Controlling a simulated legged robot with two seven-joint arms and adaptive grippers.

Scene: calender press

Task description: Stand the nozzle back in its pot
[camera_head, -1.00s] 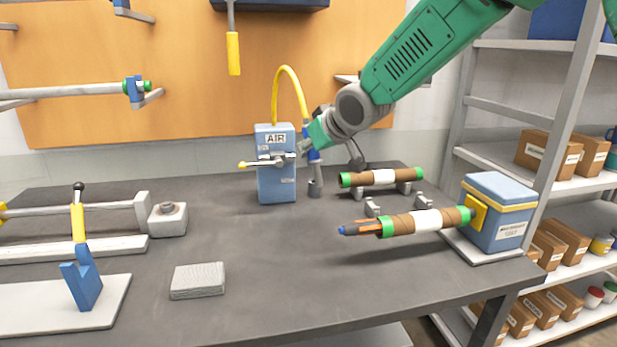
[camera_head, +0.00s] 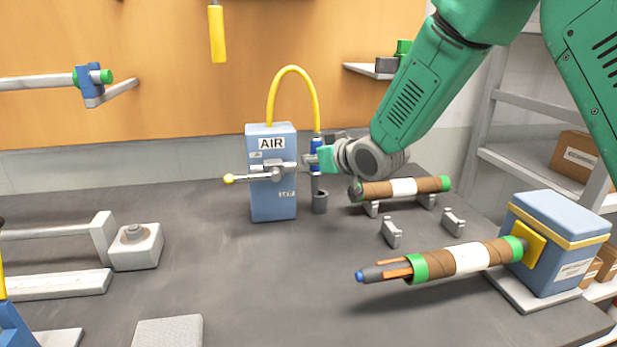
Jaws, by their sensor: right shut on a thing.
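The nozzle (camera_head: 316,165) has a blue body and a grey lower tube, and hangs upright from the yellow hose. My right gripper (camera_head: 317,158) comes in from the right and is shut on its blue body. The pot (camera_head: 320,204) is a small dark grey cup on the bench directly below. The nozzle's grey tube reaches down to the pot's mouth; I cannot tell how far inside its end is. The gripper partly covers the nozzle. My left gripper is not in view.
The blue AIR box (camera_head: 272,205) with its lever stands just left of the pot. A brown roll (camera_head: 405,188) lies on supports close on the right. Another roll (camera_head: 468,260) sticks out from a blue box (camera_head: 560,235). The bench middle is clear.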

